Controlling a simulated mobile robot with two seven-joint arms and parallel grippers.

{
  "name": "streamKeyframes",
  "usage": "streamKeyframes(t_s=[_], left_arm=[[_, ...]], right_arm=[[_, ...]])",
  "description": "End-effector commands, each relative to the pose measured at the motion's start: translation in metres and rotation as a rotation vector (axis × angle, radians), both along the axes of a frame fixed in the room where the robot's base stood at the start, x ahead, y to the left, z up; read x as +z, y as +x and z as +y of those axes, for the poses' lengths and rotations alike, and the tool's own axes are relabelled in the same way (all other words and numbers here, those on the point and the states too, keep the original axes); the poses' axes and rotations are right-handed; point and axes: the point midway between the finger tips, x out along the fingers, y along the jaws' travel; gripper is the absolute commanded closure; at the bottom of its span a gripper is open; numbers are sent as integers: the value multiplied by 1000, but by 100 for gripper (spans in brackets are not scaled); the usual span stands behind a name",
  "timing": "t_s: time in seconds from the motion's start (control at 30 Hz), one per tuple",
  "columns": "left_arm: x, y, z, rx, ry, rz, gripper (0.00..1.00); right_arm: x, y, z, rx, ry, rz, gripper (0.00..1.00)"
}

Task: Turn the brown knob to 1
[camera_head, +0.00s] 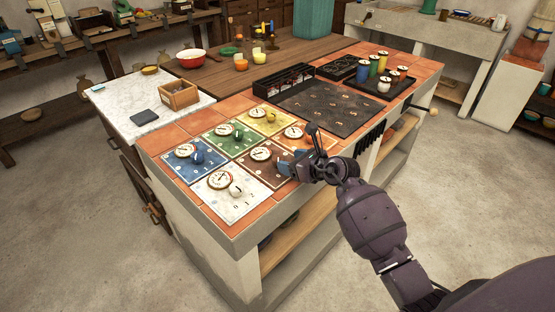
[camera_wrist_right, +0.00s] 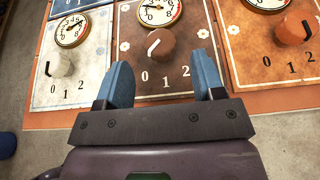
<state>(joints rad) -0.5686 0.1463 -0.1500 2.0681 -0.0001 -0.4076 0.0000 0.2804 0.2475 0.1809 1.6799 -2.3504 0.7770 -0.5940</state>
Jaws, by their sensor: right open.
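In the right wrist view, the brown knob (camera_wrist_right: 163,45) sits on a brown plate (camera_wrist_right: 130,62) below a round white dial (camera_wrist_right: 159,11). The figures 0, 1 and 2 are printed below the knob. Its white mark is on the lower-left side, towards the 0. My right gripper (camera_wrist_right: 161,62) is open, its two blue fingers on either side of the knob's lower area, with no clear contact. In the head view, my right gripper (camera_head: 287,165) is over the right side of the brown plate (camera_head: 262,171) and largely hides the knob. My left gripper is out of view.
A white plate with a white knob (camera_wrist_right: 59,64) lies left of the brown one, an orange plate with an orange knob (camera_wrist_right: 294,27) right of it. Blue (camera_head: 197,157), green (camera_head: 238,134) and yellow (camera_head: 271,117) knobs are farther back. A dark griddle (camera_head: 335,108) lies beyond.

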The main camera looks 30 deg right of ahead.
Motion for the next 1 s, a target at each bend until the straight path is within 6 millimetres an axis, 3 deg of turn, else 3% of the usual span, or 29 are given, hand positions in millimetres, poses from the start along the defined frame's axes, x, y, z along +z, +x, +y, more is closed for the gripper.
streamKeyframes(t_s=[0.3, 0.8, 1.0], left_arm=[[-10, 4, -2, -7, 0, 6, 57], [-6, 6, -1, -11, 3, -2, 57], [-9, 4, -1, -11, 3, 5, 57]], right_arm=[[-21, 41, 16, 1, 3, 3, 38], [-23, 52, 19, 0, 1, -1, 38], [-23, 52, 19, 0, 1, 0, 68]])
